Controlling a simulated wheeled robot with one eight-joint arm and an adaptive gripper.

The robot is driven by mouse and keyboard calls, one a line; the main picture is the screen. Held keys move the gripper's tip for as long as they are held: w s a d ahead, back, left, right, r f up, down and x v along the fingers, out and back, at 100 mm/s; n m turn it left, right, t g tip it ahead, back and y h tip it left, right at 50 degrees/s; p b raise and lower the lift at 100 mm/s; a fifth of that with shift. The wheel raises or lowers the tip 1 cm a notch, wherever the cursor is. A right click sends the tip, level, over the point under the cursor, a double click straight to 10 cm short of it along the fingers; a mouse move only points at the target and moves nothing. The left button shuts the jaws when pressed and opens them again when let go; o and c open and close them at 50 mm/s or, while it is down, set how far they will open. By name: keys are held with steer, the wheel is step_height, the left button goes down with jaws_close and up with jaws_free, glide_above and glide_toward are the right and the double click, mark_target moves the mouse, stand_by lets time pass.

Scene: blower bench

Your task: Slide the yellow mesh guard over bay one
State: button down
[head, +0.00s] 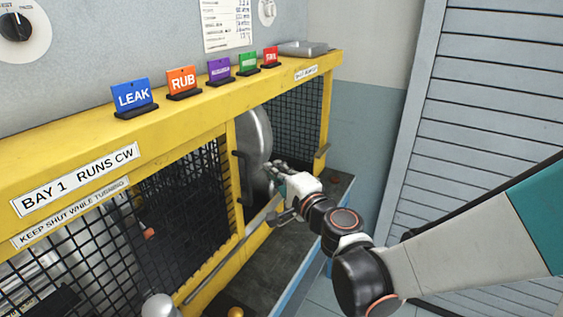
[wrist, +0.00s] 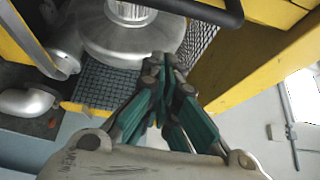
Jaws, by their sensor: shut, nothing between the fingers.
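The yellow mesh guard (head: 232,176) shows in the head view as a yellow upright and dark mesh, right of the bay one label (head: 75,181). Where its mesh overlaps other mesh, I cannot tell the panels apart. A dark handle (head: 239,168) stands on its right upright. A black bar crosses the top of the wrist view (wrist: 205,10), probably this handle. My gripper (head: 277,166) is shut and empty, right of the handle and in front of a grey blower casing (head: 257,140). In the wrist view, its fingertips (wrist: 162,66) are together, below the bar and apart from it.
A yellow beam (head: 200,112) runs above the bays, carrying several coloured tags. More mesh (head: 298,115) covers the right bay. A lower rail (head: 215,268) runs along the front. A slatted shutter (head: 490,130) stands at the right. Some free room lies between bench and shutter.

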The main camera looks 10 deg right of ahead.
steer(key=s+d+f+n+g+p, duration=0.15)
steer(key=s+n+g, duration=0.4)
steer(key=s, duration=0.75)
steer(key=s+d+f+n+g+h, duration=0.3)
steer(key=s+d+n+h, duration=0.4)
steer(key=s+d, duration=0.5)
steer(key=shift+s+d+n+g, duration=0.2)
steer(key=shift+d+n+g, duration=0.15)
steer(key=shift+d+n, duration=0.15)
